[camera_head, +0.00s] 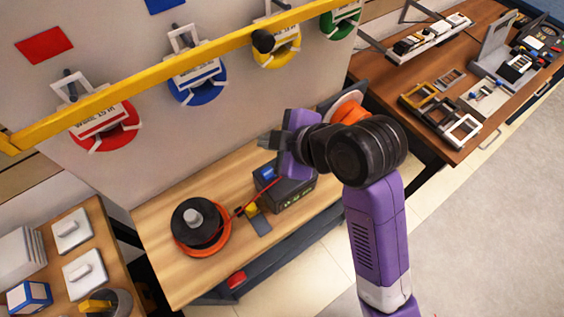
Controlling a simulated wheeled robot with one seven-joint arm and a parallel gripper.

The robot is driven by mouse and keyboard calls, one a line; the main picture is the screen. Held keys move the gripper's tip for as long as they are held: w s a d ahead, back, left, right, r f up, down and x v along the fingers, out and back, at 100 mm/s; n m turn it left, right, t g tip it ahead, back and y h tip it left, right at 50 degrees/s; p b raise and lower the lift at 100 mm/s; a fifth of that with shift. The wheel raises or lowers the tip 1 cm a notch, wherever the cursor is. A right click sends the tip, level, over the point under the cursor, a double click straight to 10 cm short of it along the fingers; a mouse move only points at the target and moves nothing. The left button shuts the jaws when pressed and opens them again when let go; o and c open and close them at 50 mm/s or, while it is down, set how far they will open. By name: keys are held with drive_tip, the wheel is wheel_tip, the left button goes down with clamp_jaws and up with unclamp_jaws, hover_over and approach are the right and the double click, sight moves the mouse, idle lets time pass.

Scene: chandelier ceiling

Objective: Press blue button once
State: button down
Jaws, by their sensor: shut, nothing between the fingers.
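A dark box (290,192) sits on the wooden table, with small green marks on its front. A blue button-like part (265,173) shows on the box's top left. My gripper (268,141) is above and behind the box in the picture, its dark fingertips pointing left and shut with nothing between them. In the picture, the fingertips appear just above the blue part. I cannot tell the exact gap or whether they touch. Part of the box's top is hidden behind my purple wrist.
A black and orange spool (200,224) stands left of the box, with a red cable toward it. A wall panel behind carries red, blue (198,86), yellow and green round pieces and a yellow bar (190,72). A cluttered table (470,90) stands right.

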drive_tip(key=shift+s+d+f+n, duration=0.2)
drive_tip(key=shift+f+n, duration=0.05)
drive_tip(key=shift+n, duration=0.05)
drive_tip(key=shift+f, duration=0.15)
drive_tip(key=b, duration=0.7)
hover_over(272, 175)
wheel_tip(272, 175, down, 7)
drive_tip(key=shift+f, duration=0.75)
drive_tip(key=shift+f, duration=0.1)
idle(1.1)
drive_tip(key=shift+f+b, duration=0.3)
